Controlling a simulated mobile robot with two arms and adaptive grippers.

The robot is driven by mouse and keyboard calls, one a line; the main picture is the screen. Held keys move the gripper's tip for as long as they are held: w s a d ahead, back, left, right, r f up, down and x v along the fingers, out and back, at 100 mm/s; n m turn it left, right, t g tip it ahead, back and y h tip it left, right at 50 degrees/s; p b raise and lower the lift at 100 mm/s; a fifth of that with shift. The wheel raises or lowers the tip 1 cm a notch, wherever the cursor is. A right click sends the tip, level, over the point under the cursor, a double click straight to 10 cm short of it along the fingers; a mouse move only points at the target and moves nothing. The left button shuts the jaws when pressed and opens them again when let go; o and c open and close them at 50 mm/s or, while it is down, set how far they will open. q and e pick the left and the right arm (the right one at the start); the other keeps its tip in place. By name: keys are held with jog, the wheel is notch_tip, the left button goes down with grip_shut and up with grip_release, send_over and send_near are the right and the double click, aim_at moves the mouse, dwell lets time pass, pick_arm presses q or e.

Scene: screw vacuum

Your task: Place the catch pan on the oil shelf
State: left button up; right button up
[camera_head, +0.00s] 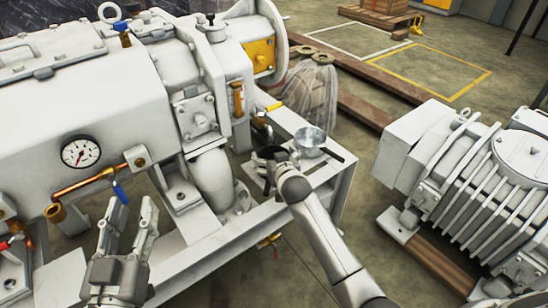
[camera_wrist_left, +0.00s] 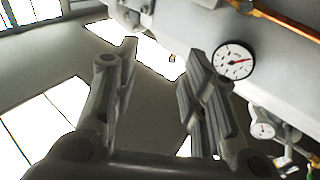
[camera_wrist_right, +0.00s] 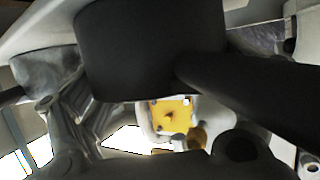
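A round silver pan (camera_head: 309,140) with a dark handle rests on the white shelf (camera_head: 323,173) at the end of the machine frame. My right gripper (camera_head: 268,172) is beside its left side, at a dark cup-like thing (camera_head: 270,153). In the right wrist view a black round body (camera_wrist_right: 150,50) with a thick black handle fills the middle, close to my fingers. I cannot tell which of the two is the catch pan, or whether my fingers grip the black one. My left gripper (camera_head: 128,222) is open and empty, also in its wrist view (camera_wrist_left: 150,90).
The large white vacuum machine (camera_head: 90,110) with a gauge (camera_head: 81,151) and copper pipe fills the left. A grey motor block (camera_head: 480,165) stands at the right on wooden beams. A bagged bundle (camera_head: 308,92) is behind the shelf. Open floor lies between shelf and motor.

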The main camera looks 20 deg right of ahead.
dwell(0.4)
jog(key=shift+r, duration=0.2)
jog(key=p+v, duration=0.2)
jog(key=v, duration=0.3)
jog(key=shift+s+r, duration=0.1)
jog(key=shift+s, duration=0.1)
pick_arm(q)
jog(key=s+a+f+g+y+p, duration=0.1)
jog(key=s+f+g, duration=0.3)
jog(key=f, duration=0.4)
jog(key=s+a+f+g+y+p, duration=0.1)
jog(key=s+a+f+g+y, duration=0.1)
jog(key=f+g, duration=0.5)
jog(key=s+a+f, duration=0.1)
jog(key=s, duration=0.1)
jog(key=shift+s+a+f+n+y, duration=0.15)
jog(key=shift+s+a+n+y, duration=0.15)
pick_arm(e)
jog(key=s+n+g, duration=0.1)
jog(key=s, duration=0.8)
jog(key=s+a+n+g+y, duration=0.1)
jog(key=s+g, duration=0.1)
jog(key=s, duration=0.8)
jog(key=s+g+y, duration=0.1)
jog(key=s+g, duration=0.1)
jog(key=s, duration=0.7)
jog(key=shift+s+a+f+n, duration=0.2)
jog(key=shift+s+a+n, duration=0.05)
jog(key=shift+s+n, duration=0.15)
jog(key=shift+w, duration=0.1)
